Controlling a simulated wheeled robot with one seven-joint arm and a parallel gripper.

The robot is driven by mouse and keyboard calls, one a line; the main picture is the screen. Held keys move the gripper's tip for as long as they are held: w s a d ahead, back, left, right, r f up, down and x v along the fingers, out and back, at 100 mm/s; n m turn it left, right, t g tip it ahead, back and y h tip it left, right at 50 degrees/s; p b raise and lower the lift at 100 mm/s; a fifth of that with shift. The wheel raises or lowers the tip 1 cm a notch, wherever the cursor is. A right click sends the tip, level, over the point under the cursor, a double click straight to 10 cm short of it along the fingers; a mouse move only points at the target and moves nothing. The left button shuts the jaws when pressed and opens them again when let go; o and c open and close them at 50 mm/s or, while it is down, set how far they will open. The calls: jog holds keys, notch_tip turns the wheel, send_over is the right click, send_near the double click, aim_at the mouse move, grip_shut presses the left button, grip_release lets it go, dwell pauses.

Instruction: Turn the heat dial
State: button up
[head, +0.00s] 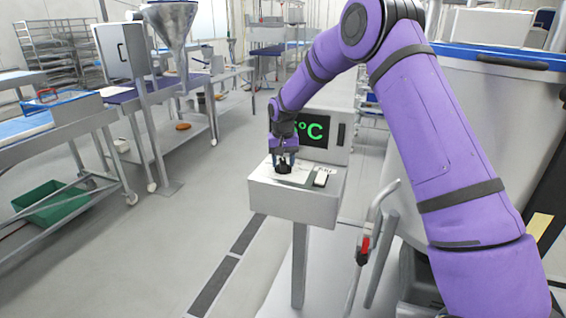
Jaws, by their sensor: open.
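The heat dial (283,168) is a small black knob on the light top of a grey control box (290,203) that stands on a post. My gripper (284,160) comes down over the dial from above, with its fingers on either side of it. The jaws are open. Whether a finger touches the dial is too small to tell. The fingers hide part of the dial. Behind the box, a black display (322,132) shows green characters ending in "°C"; my arm covers its left part.
A pipe with a red handle (363,250) stands at the front right, beside a large grey vat (490,110). A green crate (55,203) sits under the left table. The floor at front left is clear.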

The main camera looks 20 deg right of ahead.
jog(key=shift+f, duration=0.2)
grip_shut()
dwell(0.3)
jog(key=n, duration=0.4)
jog(key=shift+d+n, duration=0.1)
jog(key=shift+n, duration=0.3)
jog(key=n, duration=0.5)
jog(key=shift+d, duration=0.1)
dwell(0.4)
